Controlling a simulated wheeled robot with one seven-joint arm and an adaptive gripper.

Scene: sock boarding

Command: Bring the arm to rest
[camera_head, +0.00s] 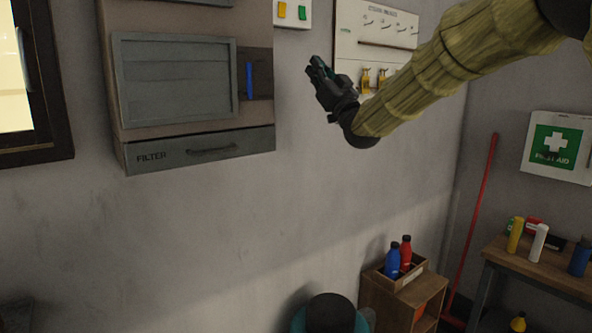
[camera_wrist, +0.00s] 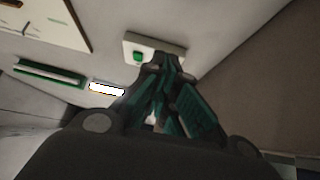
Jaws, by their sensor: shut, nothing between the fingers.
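My gripper (camera_head: 317,68) is raised in front of the wall in the head view, at the end of my arm, which reaches in from the upper right. It points up and to the left, between the filter cabinet and the white wall board. In the wrist view my gripper (camera_wrist: 160,62) shows its dark fingers with teal pads drawn together at the tips. Nothing is held between them. The gripper is apart from the cabinet and the board as far as the head view shows.
A filter cabinet (camera_head: 190,150) hangs at the left of my gripper. A white wall board (camera_head: 350,25) hangs behind my arm. Below are a wooden crate (camera_head: 402,281) with red and blue bottles, a bench (camera_head: 530,268) and a red pole (camera_head: 477,220). The wall below my gripper is bare.

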